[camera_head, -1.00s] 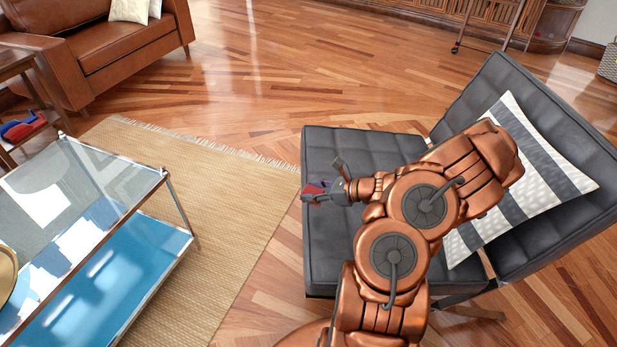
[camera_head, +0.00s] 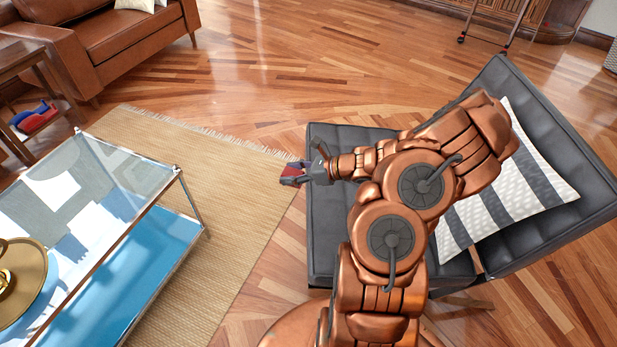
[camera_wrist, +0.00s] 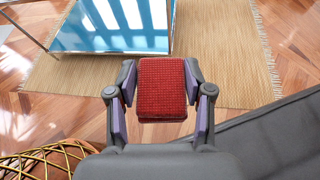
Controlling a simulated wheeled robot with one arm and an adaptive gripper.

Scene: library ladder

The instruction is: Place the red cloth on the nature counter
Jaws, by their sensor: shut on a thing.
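My gripper (camera_head: 295,174) is at the left edge of the dark chair seat, held above it. It is shut on the red cloth (camera_wrist: 161,88). In the wrist view the cloth looks like a folded, ribbed red block between the two fingers, with floor and rug beneath it. In the head view only a small red part of the cloth (camera_head: 292,171) shows between the fingers. I cannot make out a nature counter in these views.
A dark chair (camera_head: 335,225) with a striped pillow (camera_head: 500,205) stands under and right of my arm. A glass-topped table (camera_head: 125,165) stands on a woven rug (camera_head: 235,190) at left. A brown sofa (camera_head: 120,40) is at the back left. Wood floor is open behind.

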